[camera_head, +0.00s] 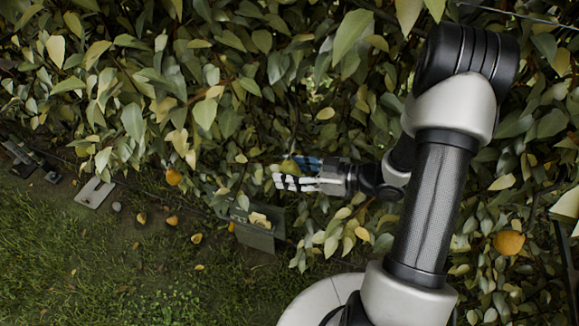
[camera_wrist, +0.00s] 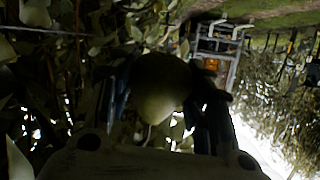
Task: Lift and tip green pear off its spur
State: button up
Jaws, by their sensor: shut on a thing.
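The green pear (camera_wrist: 160,88) sits in the middle of the wrist view, dark on top and paler green below. One finger of my gripper (camera_wrist: 163,100) lies on each side of it, and the gripper is shut on the pear. In the head view my gripper (camera_head: 290,180) reaches left into the hedge, near the middle of the picture.
Dense leaves (camera_head: 205,113) surround my gripper. An orange pear (camera_head: 508,242) hangs at the right, and another (camera_head: 173,177) is at the left. Several yellow fruits or leaves lie on the grass (camera_head: 130,280), which is otherwise fairly open.

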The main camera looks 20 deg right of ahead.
jog(key=shift+s+r+m+g+p, duration=0.15)
jog(key=shift+s+m+g+p, duration=0.2)
jog(key=shift+p, duration=1.3)
jog(key=shift+s, duration=0.15)
jog(key=shift+s+r+m+g+h+p, duration=0.15)
jog(key=shift+s+m+g+h+p, duration=0.2)
jog(key=shift+p, duration=1.25)
jog(key=shift+s+m+p, duration=0.1)
jog(key=shift+m+p, duration=0.2)
jog(key=shift+p, duration=0.25)
jog(key=shift+s+r+m+g+h+p, duration=0.5)
jog(key=shift+g+p, duration=0.6)
jog(key=shift+p, duration=2.3)
jog(key=shift+s+m+p, duration=0.3)
jog(key=shift+p, duration=0.15)
jog(key=shift+s+r+g+y+p, duration=0.15)
jog(key=shift+g+y+p, duration=0.15)
jog(key=shift+p, duration=0.3)
jog(key=shift+s+r+m+g+p, duration=0.2)
jog(key=shift+m+g+p, duration=0.2)
jog(key=shift+p, duration=0.8)
jog(key=shift+s, duration=0.1)
